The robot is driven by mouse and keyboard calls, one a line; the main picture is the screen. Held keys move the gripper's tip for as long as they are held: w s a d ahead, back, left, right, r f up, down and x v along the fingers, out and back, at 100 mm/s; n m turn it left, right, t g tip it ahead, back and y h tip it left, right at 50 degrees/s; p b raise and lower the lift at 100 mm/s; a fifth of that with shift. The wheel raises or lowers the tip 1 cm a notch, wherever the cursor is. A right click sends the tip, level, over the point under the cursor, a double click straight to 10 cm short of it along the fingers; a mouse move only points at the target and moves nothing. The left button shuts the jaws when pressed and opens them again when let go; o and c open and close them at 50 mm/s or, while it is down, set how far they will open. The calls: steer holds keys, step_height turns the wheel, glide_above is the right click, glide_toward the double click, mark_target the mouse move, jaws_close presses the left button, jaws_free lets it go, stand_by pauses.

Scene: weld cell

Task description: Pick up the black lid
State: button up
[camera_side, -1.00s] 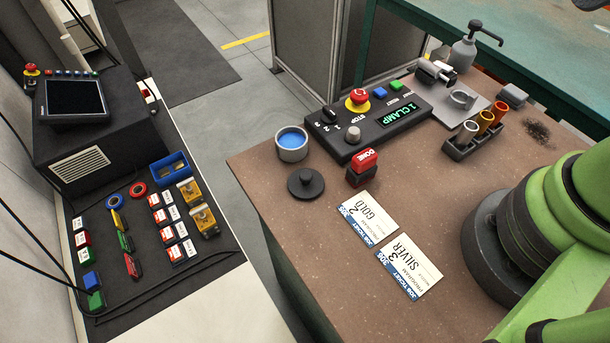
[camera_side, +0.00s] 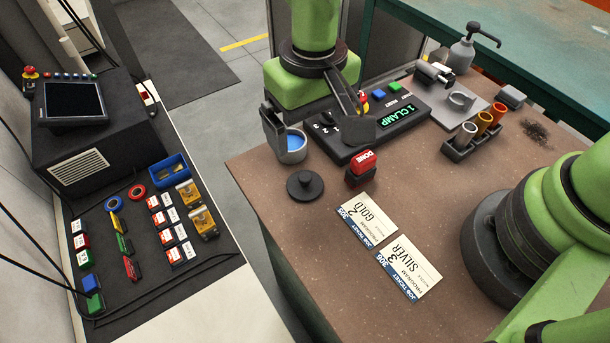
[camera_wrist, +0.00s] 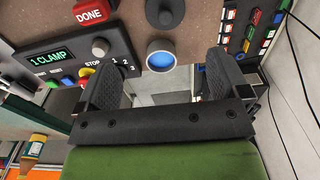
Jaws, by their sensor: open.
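The black lid (camera_side: 305,186), a round disc with a knob on top, lies on the brown table near its left edge. It also shows at the top of the wrist view (camera_wrist: 165,13). My gripper (camera_side: 318,134) is open and empty. In the side view it hangs above the clamp control box and the blue-filled cup, behind the lid and apart from it. In the wrist view its two dark fingers (camera_wrist: 160,90) are spread wide, with the cup just beyond the gap between them and the lid farther out.
The grey cup (camera_side: 291,152) with blue contents stands behind the lid. The control box (camera_side: 399,122) reads "1 CLAMP". A red DONE stamp (camera_side: 361,167) stands right of the lid. Two job tickets, GOLD (camera_side: 368,219) and SILVER (camera_side: 410,267), lie in front. Table left-front of the tickets is clear.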

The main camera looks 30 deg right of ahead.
mark_target(305, 177)
steer(key=f, duration=0.7)
steer(key=a+f, duration=0.1)
steer(key=f, duration=0.3)
steer(key=shift+s, duration=0.15)
steer(key=c, duration=1)
